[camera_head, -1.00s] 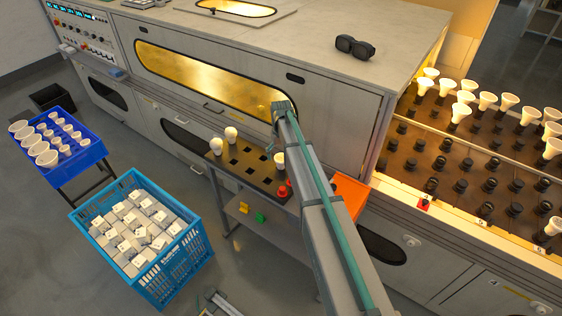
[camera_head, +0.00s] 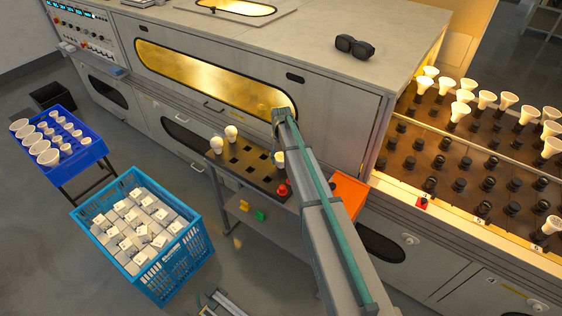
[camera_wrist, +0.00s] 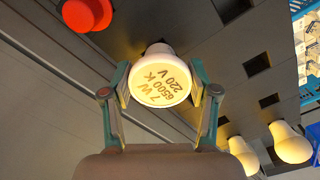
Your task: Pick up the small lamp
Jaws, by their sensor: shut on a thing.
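The small lamp (camera_wrist: 161,80) is white, with "7 W 6500 K 220 V" printed on its round face. In the wrist view my gripper (camera_wrist: 160,90) has one finger on each side of it and is shut on it. The lamp also shows in the head view (camera_head: 279,157), beside my arm at the right part of the dark tray (camera_head: 262,181). My gripper is hidden behind my arm there. I cannot tell whether the lamp's base is still in a tray socket.
Two other white bulbs (camera_head: 216,144) (camera_head: 231,132) stand at the tray's left end. A red button (camera_head: 282,189) is at its front right, near an orange panel (camera_head: 347,196). The oven wall (camera_head: 330,124) rises close behind. A blue crate (camera_head: 190,250) stands front left.

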